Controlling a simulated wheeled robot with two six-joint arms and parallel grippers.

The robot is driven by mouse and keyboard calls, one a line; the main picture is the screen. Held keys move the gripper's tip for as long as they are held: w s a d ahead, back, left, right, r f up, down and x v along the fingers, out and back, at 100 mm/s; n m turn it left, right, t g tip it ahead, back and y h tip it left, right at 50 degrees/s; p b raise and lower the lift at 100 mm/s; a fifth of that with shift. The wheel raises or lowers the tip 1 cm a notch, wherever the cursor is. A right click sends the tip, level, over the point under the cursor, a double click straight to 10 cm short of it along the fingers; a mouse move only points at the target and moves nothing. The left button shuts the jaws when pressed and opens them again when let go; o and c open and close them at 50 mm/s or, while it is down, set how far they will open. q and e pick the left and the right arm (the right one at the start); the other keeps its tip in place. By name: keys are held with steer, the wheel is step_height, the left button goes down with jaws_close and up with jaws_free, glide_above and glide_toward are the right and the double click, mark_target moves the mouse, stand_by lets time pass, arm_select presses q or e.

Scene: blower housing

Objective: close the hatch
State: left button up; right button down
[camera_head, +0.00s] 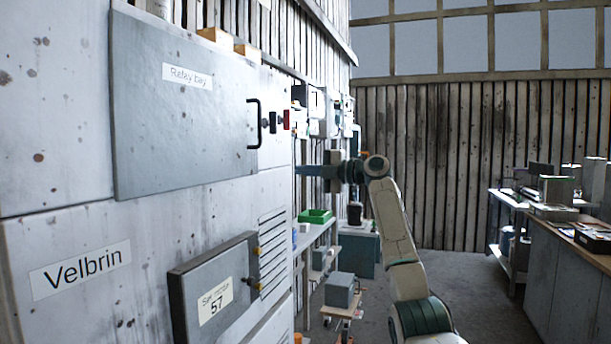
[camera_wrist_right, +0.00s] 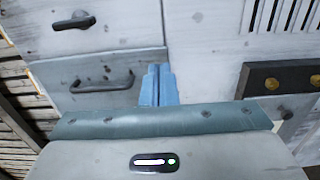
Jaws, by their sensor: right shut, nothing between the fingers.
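The grey hatch labelled "Relay bay" (camera_head: 185,115) is on the upper front of the pale cabinet, with a black bar handle (camera_head: 254,124) near its right edge. Its left and lower edges stand out from the cabinet face; I cannot tell how far it is open. A smaller dark-edged panel numbered 57 (camera_head: 215,290) sits lower down. My right gripper (camera_head: 302,171) is shut and empty, right of the hatch and below its handle, apart from it. Its blue fingers also show in the right wrist view (camera_wrist_right: 157,84), pointing toward pale panels. My left gripper is out of view.
A red and black switch pair (camera_head: 280,121) is right of the handle. Brass knobs (camera_wrist_right: 272,83) and vent slots (camera_wrist_right: 285,15) show in the wrist view. A shelf with a green tray (camera_head: 315,216) stands beyond. A workbench (camera_head: 560,255) is at right, with open floor between.

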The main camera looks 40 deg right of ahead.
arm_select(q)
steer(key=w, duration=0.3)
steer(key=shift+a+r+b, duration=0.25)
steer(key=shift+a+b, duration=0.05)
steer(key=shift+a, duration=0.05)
arm_select(e)
steer(key=s+d, duration=0.1)
steer(key=d, duration=0.6)
steer(key=shift+s+d+r, duration=0.15)
steer(key=shift+d, duration=0.15)
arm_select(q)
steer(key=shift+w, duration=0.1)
